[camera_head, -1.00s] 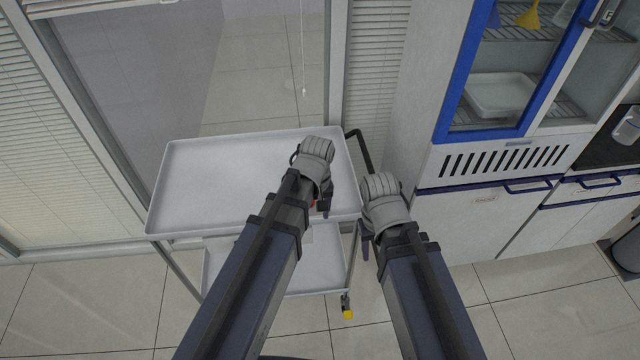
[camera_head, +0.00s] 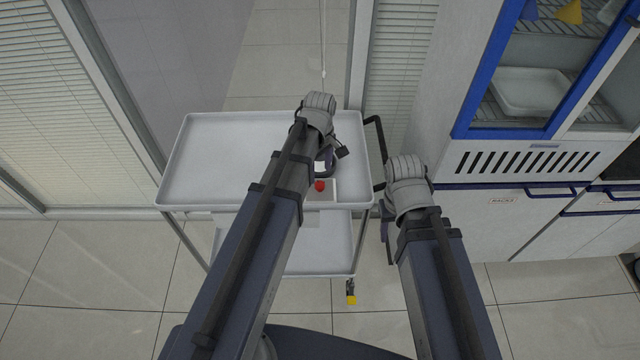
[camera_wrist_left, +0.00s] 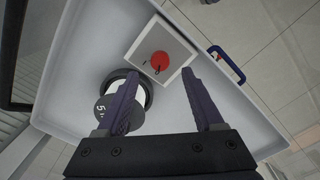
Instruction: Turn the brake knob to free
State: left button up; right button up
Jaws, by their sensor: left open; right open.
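The brake knob (camera_head: 320,186) is a small red round knob on a pale square plate (camera_head: 331,188) at the front right of the white cart tray. In the left wrist view the red knob (camera_wrist_left: 160,61) sits on its plate (camera_wrist_left: 148,42) beyond and between my fingertips, with a small dark mark beside it. My left gripper (camera_wrist_left: 160,74) is open and empty, pointed at the knob, with no visible contact. In the head view my left gripper (camera_head: 333,158) is over the tray, partly hidden by its arm. My right gripper (camera_head: 387,222) is open, right of the cart.
The cart tray's left half (camera_head: 220,160) is clear. A white cabinet (camera_head: 465,222) stands at the right, a window behind.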

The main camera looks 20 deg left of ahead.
aim_at(320, 184)
pick_arm(q)
notch_tip(320, 184, down, 5)
jog(key=b, duration=0.4)
jog(key=shift+f, duration=0.2)
grip_shut()
dwell(0.3)
